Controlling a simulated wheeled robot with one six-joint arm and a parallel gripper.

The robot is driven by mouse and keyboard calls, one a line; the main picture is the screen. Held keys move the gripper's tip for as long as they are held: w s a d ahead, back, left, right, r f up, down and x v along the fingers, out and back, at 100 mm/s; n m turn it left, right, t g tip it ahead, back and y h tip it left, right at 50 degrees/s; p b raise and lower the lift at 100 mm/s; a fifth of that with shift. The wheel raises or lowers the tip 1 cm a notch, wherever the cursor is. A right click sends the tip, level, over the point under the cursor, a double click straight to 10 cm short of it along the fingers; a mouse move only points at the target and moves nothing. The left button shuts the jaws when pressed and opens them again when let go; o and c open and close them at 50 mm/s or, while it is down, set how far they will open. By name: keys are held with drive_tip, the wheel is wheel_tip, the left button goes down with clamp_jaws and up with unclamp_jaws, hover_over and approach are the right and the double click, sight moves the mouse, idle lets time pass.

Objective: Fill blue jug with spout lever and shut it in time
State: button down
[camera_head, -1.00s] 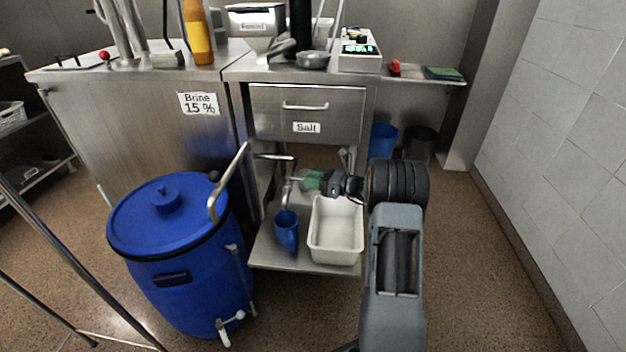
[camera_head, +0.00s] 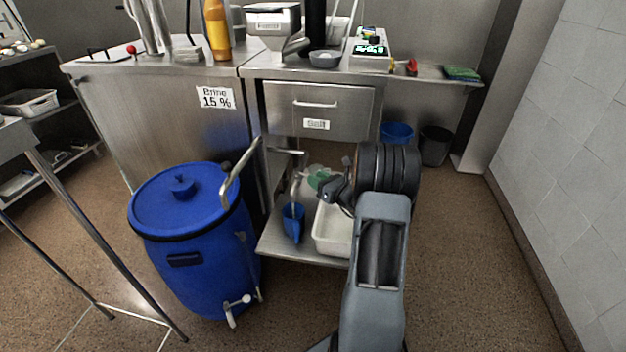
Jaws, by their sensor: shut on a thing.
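The blue jug (camera_head: 293,224) stands on the low metal shelf under a thin downward metal spout (camera_head: 296,188). Its inside and any liquid level are too small to tell. A green piece (camera_head: 318,177), which looks like the spout lever, lies just right of the spout. My gripper (camera_head: 325,188) reaches in from the right and overlaps the green piece. It is shut on what looks like this lever; its fingertips are partly hidden. My gripper is above and right of the jug, apart from it.
A white tub (camera_head: 328,240) stands right of the jug, partly behind my arm. A large blue barrel (camera_head: 185,250) with a raised metal handle (camera_head: 238,172) is at the left. A drawer marked Salt (camera_head: 335,108) is above. The floor at right is clear.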

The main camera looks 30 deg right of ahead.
drive_tip(key=c, duration=0.8)
unclamp_jaws()
drive_tip(key=p+v, duration=0.3)
drive_tip(key=v, duration=1)
drive_tip(key=shift+s+d, duration=0.1)
drive_tip(key=shift+s, duration=0.3)
